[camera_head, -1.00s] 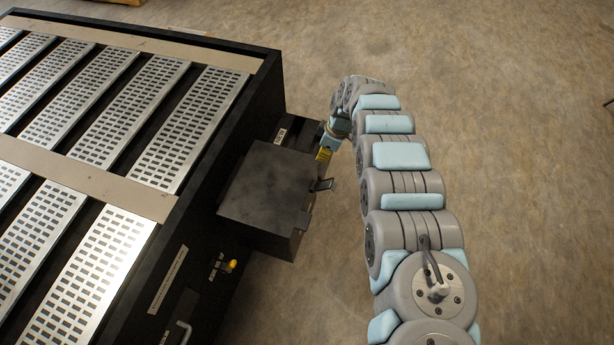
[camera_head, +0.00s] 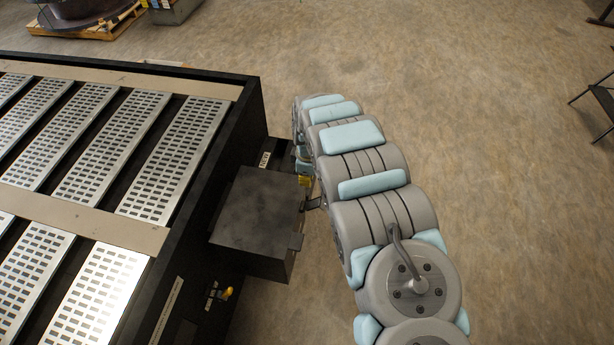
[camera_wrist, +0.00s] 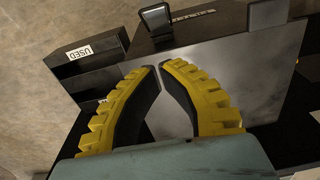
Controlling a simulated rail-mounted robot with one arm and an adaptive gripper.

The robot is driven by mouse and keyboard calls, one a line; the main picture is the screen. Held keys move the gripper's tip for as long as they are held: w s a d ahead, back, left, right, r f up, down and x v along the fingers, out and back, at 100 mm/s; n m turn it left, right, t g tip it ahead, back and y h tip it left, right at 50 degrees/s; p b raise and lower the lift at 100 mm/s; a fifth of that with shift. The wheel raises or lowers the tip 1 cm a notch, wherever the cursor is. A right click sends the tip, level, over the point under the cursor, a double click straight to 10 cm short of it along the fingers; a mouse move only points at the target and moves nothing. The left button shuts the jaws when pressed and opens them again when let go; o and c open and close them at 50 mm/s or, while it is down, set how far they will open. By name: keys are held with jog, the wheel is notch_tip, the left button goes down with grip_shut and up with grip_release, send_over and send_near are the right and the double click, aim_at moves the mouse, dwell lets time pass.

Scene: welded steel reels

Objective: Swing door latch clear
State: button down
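A dark box (camera_head: 255,215) projects from the side of the black-framed machine. A small dark flap (camera_head: 314,203), which looks like the latch, sticks out from its right side. My gripper (camera_wrist: 158,66) has yellow ribbed fingers with black pads. In the head view my arm partly hides the gripper (camera_head: 304,180).
The machine's slotted metal plates (camera_head: 165,160) fill the left. A yellow-tipped knob (camera_head: 227,293) is below the box. A stand (camera_head: 598,100) is far right. Open floor (camera_head: 500,200) lies right of my arm.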

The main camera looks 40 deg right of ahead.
send_over(313, 203)
jog(key=w+a, duration=0.1)
jog(key=w, duration=0.1)
jog(key=shift+a+f+b, duration=0.2)
jog(key=shift+f+b, duration=0.1)
jog(key=shift+f, duration=3.15)
jog(key=shift+s+d+f, duration=0.45)
jog(key=shift+s+f, duration=0.15)
jog(key=shift+f, duration=0.15)
jog(key=shift+s+d+f, duration=0.4)
jog(key=shift+s+f, duration=0.15)
jog(key=shift+f, duration=0.2)
jog(key=shift+a, duration=0.1)
